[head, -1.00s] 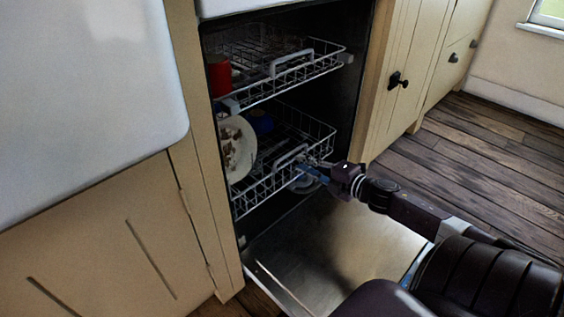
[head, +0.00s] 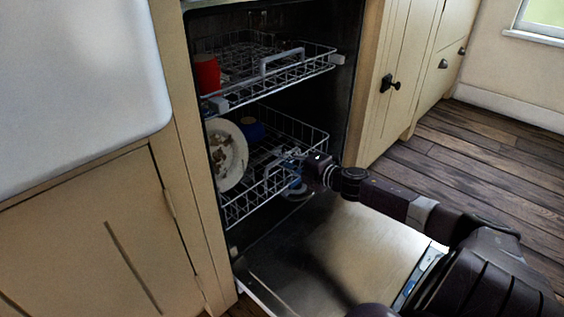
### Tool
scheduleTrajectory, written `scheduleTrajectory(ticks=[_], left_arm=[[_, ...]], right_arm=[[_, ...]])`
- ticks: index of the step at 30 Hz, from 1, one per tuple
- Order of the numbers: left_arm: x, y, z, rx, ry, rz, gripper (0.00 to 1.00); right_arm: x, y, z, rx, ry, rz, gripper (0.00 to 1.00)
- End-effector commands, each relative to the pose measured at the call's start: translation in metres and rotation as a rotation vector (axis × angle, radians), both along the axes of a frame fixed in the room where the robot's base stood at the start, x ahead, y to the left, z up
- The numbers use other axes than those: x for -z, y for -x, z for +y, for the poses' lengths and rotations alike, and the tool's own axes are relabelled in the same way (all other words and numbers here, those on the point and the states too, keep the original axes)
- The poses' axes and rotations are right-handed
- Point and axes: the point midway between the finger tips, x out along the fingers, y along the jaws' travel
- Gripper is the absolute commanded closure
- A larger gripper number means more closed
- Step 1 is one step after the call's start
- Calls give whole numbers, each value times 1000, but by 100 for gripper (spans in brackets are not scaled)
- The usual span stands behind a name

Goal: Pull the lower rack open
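The lower rack (head: 245,207) is a white wire basket inside the open dishwasher. A dirty white plate (head: 226,154) stands in it at the left, with a blue item (head: 252,130) behind the plate. The rack's handle (head: 275,178) is at its front. My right gripper (head: 288,168) is at the front of this rack, by the handle. Its fingers are small and partly lost among the wires, so I cannot tell whether they are closed on the handle. My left gripper is not in view.
The upper rack (head: 304,71) holds a red cup (head: 206,74). The dishwasher door (head: 345,250) is folded down flat below the racks, with clear room on it. Cream cabinets (head: 90,225) flank the opening. Wooden floor (head: 500,170) is free at the right.

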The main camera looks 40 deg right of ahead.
Motion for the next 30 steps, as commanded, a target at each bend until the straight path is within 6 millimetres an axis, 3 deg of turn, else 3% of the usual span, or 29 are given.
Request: scheduleTrajectory(ticks=[7,12,30], left_arm=[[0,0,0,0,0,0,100],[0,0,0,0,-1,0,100],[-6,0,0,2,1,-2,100]], right_arm=[[0,0,0,1,0,0,84],[0,0,0,0,0,0,100],[0,3,0,0,-2,2,100]])
